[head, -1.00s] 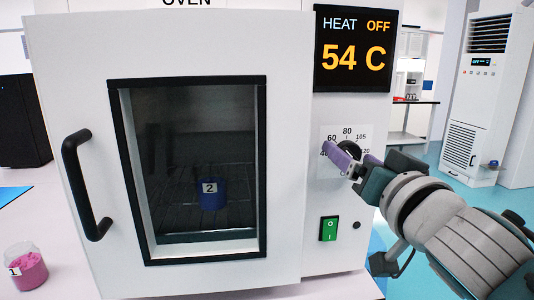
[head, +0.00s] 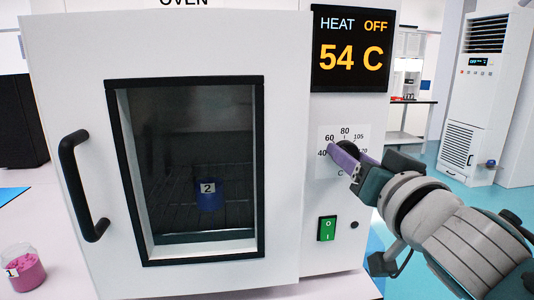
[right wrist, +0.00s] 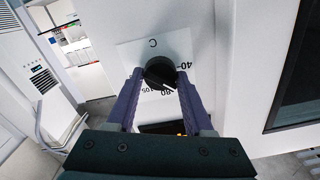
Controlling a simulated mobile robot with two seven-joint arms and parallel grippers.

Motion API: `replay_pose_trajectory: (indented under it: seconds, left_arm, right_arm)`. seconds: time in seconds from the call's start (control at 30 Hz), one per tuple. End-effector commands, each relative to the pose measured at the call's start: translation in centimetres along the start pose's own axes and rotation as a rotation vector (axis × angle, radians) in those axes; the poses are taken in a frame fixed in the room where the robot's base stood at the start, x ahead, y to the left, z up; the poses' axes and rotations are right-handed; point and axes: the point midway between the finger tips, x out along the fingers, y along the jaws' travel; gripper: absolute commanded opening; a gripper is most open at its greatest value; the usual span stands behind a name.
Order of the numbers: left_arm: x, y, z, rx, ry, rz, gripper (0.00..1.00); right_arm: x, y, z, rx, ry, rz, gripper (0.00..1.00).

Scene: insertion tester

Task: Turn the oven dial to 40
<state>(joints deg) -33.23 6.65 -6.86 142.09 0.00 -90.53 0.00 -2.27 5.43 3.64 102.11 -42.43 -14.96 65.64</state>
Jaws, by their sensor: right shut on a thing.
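The oven dial is a round black knob (head: 347,149) on a white scale plate (head: 363,136) at the right of the oven front. My right gripper (right wrist: 162,82) is shut on the knob, with one purple finger on each side in the right wrist view, where the knob (right wrist: 159,71) also shows. A white mark shows on the knob's lower right edge, but its exact reading cannot be told. The numbers 40, 80 and 105 show in the wrist view, and the 60 is hidden there. In the head view the fingers cover part of the knob. My left gripper is out of view.
The display (head: 350,48) reads HEAT OFF and 54 C. The oven door (head: 65,70) is shut, with a blue container (head: 209,198) marked 2 inside. A green switch (head: 327,228) sits below the dial. A pink-filled jar (head: 26,273) stands at left.

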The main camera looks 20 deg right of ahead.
Motion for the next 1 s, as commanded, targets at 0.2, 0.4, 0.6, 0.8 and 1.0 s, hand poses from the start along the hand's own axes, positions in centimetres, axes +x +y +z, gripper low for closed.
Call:
replay_pose_trajectory:
  seconds: [0.2, 0.4, 0.6, 0.8, 1.0]
  left_arm:
    - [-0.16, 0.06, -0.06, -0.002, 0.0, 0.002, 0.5]
    - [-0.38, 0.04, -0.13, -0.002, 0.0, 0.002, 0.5]
    - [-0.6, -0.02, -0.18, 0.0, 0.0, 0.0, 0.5]
    - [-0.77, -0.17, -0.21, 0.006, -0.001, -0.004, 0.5]
    - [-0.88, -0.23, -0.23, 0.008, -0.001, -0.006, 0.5]
  right_arm:
    - [0.01, -0.07, -0.04, -0.079, 0.0, -0.001, 0.0]
    - [0.01, -0.09, -0.06, -0.226, 0.0, -0.001, 0.0]
    - [0.02, -0.09, -0.05, -0.4, 0.0, 0.0, 0.0]
    - [0.02, -0.15, -0.04, -0.559, 0.001, -0.001, 0.0]
    - [0.02, -0.15, 0.0, -0.681, 0.001, 0.0, 0.0]
